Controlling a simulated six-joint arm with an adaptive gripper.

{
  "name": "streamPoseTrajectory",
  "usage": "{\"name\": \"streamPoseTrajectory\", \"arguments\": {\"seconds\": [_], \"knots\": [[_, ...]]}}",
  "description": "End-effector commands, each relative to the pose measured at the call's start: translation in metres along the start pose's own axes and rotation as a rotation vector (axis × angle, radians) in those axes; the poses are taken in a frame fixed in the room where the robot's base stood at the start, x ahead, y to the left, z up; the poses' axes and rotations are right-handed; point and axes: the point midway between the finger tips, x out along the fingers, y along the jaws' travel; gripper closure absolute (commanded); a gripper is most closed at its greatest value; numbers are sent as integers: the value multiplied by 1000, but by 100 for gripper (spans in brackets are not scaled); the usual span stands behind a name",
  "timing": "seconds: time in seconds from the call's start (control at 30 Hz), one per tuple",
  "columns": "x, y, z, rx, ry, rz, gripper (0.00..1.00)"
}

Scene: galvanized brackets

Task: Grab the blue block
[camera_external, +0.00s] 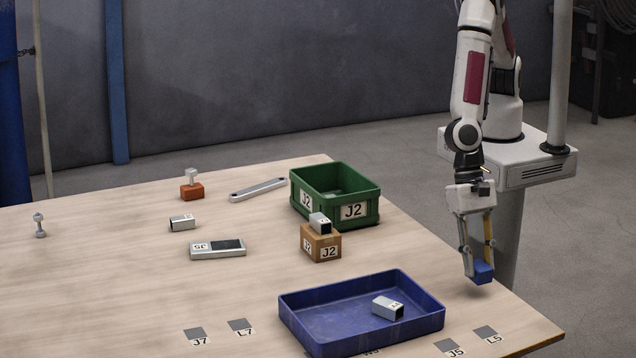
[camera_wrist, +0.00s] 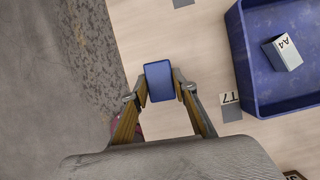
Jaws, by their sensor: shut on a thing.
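The blue block (camera_external: 483,273) is between the fingers of my gripper (camera_external: 478,262) near the right side of the table. In the wrist view the blue block (camera_wrist: 159,81) sits between the two fingertips of my gripper (camera_wrist: 161,92), which is shut on it. The block appears to be at or just above the table top, near its edge; the exact height is hard to tell.
A blue tray (camera_external: 437,322) holding a metal bracket (camera_external: 388,307) stands left of my gripper. A green bin (camera_external: 370,192), a cardboard box (camera_external: 322,246) with a bracket on top, and a metal plate (camera_external: 217,249) lie farther left. Grey marked squares are on the table.

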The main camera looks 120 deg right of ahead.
Motion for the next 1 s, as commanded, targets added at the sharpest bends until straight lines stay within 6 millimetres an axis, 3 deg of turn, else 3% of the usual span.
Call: {"name": "streamPoseTrajectory", "arguments": {"seconds": [0.37,1.0], "knots": [[-16,-1,-39,4,0,-1,98],[-53,0,-128,3,0,-1,98]]}}
